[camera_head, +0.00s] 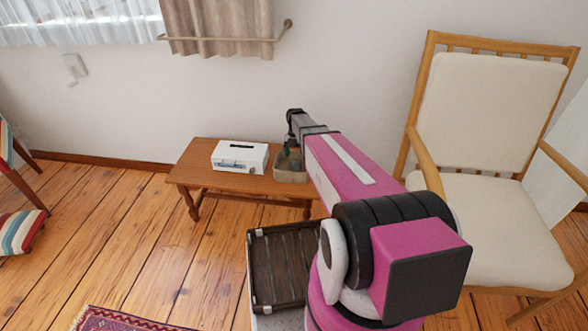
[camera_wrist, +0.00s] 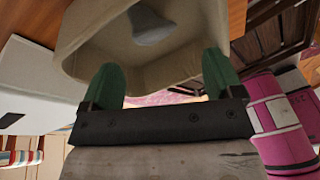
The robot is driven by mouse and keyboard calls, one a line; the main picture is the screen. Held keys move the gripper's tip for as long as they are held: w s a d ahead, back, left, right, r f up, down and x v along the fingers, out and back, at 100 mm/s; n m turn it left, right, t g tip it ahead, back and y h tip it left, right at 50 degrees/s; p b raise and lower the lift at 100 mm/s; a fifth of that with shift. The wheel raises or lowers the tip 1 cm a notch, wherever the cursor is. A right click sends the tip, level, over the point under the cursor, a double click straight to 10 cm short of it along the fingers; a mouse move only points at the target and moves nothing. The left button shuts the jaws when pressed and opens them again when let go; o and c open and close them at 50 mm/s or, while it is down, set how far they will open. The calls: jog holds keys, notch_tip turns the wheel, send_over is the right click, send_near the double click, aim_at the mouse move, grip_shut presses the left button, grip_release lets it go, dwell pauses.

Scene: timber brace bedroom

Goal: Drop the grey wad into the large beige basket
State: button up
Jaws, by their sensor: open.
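The beige basket (camera_head: 291,176) stands at the right end of a low wooden table, partly behind my arm. In the wrist view the basket (camera_wrist: 85,45) fills the top middle, its mouth facing the camera. The grey wad (camera_wrist: 152,24) shows inside its walls, apart from my fingers; whether it rests on the bottom I cannot tell. My gripper (camera_head: 288,150) is over the basket. In the wrist view my gripper (camera_wrist: 160,65) has its two green fingers spread wide with nothing between them, overlapping the near rim in the picture. The wad is not visible in the head view.
A white box (camera_head: 240,157) sits left of the basket on the wooden table (camera_head: 202,166). A cushioned armchair (camera_head: 490,115) stands at the right. A patterned rug (camera_head: 112,320) lies at the front left. The plank floor left of the table is largely clear.

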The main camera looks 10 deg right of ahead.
jog(key=v, duration=1)
